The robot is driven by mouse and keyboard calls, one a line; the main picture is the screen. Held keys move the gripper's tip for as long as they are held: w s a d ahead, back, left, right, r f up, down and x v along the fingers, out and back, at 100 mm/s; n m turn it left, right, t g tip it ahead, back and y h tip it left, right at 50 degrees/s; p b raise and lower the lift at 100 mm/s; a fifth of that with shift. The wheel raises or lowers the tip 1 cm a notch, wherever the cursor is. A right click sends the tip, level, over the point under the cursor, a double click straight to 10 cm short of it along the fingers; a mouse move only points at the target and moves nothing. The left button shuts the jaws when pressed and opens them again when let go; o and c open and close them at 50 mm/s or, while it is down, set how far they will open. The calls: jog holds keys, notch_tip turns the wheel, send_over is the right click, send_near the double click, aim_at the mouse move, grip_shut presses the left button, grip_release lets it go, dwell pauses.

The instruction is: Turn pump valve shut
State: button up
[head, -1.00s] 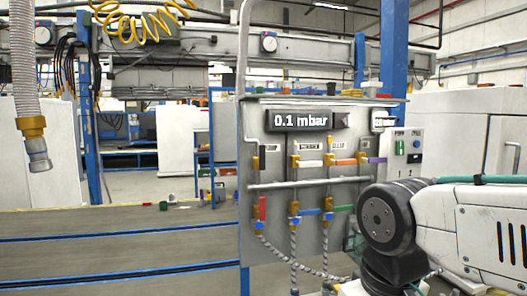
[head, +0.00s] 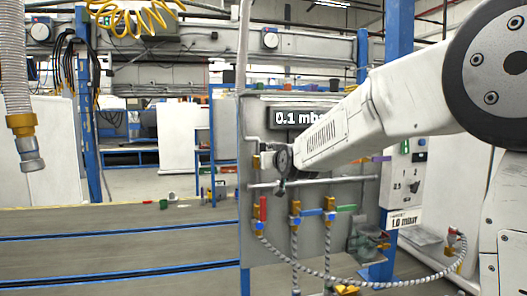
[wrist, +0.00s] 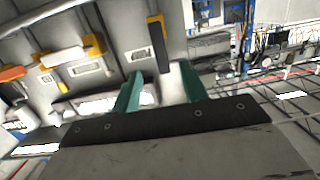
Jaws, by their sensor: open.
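The grey valve panel (head: 252,118) stands upright, with lever valves in two rows. In the wrist view, a valve with a black handle (wrist: 161,52) lies just beyond my gripper (wrist: 159,69). The handle is in line with the gap between the two teal fingers, which are open; I cannot tell whether its tip is between them. A valve with a white handle (wrist: 62,57) is left of it, and one with an orange handle (wrist: 12,73) is farther left. In the head view, my arm hides most of the upper row. The valve labels are not readable.
A display (head: 290,117) on the panel reads 0.1 mbar, partly covered by my arm. Red (head: 263,208), blue (head: 310,212) and green (head: 346,208) handles sit in the lower row. A horizontal pipe (head: 330,181) crosses the panel, and braided hoses (head: 295,262) hang below.

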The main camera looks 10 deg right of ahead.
aim_at(263, 150)
jog(key=shift+t, duration=0.8)
jog(key=w, duration=0.7)
jog(key=w+r, duration=0.1)
jog(key=w, duration=0.3)
jog(key=shift+w+r, duration=0.1)
jog(key=shift+w, duration=0.15)
grip_shut()
